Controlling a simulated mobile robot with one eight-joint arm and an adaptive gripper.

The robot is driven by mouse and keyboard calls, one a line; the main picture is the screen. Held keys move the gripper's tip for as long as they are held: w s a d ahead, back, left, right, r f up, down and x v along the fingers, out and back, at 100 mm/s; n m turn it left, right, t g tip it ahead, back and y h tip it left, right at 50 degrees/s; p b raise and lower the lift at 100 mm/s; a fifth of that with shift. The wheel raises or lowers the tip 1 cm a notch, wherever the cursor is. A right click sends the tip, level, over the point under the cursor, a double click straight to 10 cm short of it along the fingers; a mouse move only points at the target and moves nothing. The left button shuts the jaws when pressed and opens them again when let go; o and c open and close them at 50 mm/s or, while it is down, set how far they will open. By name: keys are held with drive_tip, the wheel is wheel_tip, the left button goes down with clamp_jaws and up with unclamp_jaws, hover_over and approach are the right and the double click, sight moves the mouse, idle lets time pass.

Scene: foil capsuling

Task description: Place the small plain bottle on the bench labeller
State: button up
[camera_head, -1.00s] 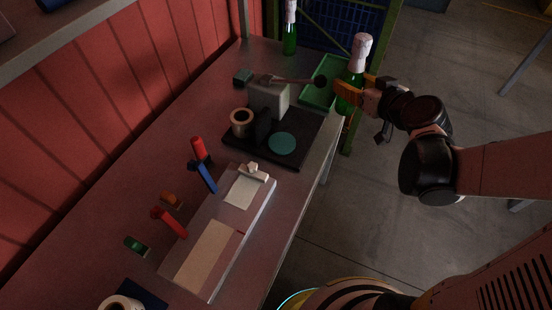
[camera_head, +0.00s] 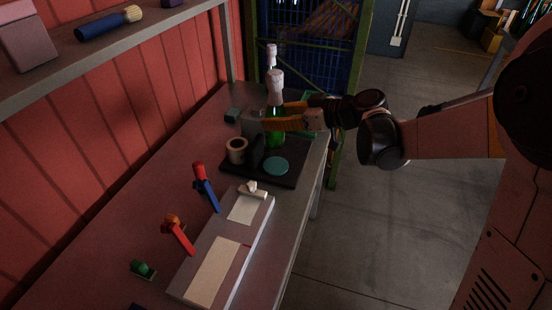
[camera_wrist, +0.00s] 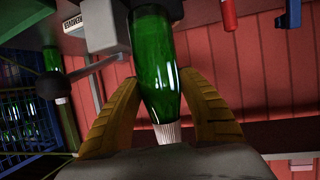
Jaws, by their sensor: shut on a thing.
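My gripper (camera_head: 268,124) is shut on a green bottle with a pale foil neck (camera_head: 275,92). The bottle is upright in the head view. In the wrist view my yellow fingers (camera_wrist: 158,100) flank the bottle (camera_wrist: 152,50) near its pale ribbed neck. The bench labeller has a black base (camera_head: 232,171), a grey block (camera_head: 252,124), a label roll (camera_head: 237,150) and a round teal pad (camera_head: 275,166). The bottle appears just behind the pad, beside the block. I cannot tell its height above the base.
Another pale-topped green bottle (camera_head: 271,56) stands at the bench's far end. A black-knobbed lever (camera_wrist: 55,86) sticks out beside the bottle in the wrist view. A white-and-tan board (camera_head: 214,270), a blue tool (camera_head: 208,194) and a red tool (camera_head: 180,237) lie nearer.

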sight(284, 142)
wheel_tip(284, 142, down, 8)
drive_tip(key=b, duration=0.3)
drive_tip(key=shift+f, duration=0.15)
drive_tip(key=shift+f, duration=0.1)
drive_tip(key=o, duration=1.3)
drive_tip(key=shift+o, duration=0.2)
